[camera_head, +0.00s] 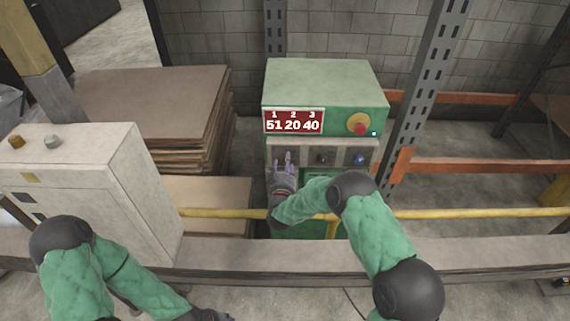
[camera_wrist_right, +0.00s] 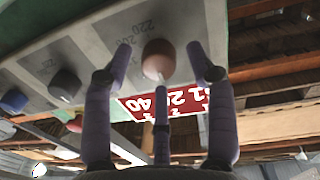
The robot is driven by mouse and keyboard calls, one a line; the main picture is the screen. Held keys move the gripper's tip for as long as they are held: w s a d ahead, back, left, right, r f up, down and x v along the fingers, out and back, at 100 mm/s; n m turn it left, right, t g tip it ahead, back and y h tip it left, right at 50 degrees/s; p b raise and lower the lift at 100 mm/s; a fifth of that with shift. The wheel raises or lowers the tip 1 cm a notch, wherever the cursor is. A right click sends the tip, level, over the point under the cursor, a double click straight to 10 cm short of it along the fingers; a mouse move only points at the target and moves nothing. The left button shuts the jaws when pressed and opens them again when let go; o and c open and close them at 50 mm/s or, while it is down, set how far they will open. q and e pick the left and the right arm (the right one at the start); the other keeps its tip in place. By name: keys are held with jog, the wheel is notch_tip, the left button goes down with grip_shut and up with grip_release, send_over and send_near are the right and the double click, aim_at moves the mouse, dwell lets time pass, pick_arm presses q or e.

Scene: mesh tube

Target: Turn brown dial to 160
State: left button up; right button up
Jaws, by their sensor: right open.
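The brown dial (camera_wrist_right: 158,59) is on the sloped grey panel in the right wrist view, between the spread fingers of my right gripper (camera_wrist_right: 163,75). The gripper is open around it; contact cannot be told. Printed numbers, 220 among them, show beside the dial. In the head view my right gripper (camera_head: 283,160) covers the dial's place at the panel's left end. The red display (camera_head: 293,121) reads 51, 20 and 40 under 1, 2 and 3. My left gripper (camera_head: 223,316) is mostly cut off at the bottom edge.
A black dial (camera_head: 325,157) and a blue dial (camera_head: 360,159) share the panel. A red button (camera_head: 360,128) on yellow is above. A yellow rail (camera_head: 440,213) crosses before the green machine (camera_head: 320,85). A white control box (camera_head: 85,180) stands left.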

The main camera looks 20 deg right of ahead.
jog(key=shift+w+d, duration=0.1)
jog(key=shift+w, duration=0.15)
jog(key=c, duration=1.1)
jog(key=shift+c, duration=0.2)
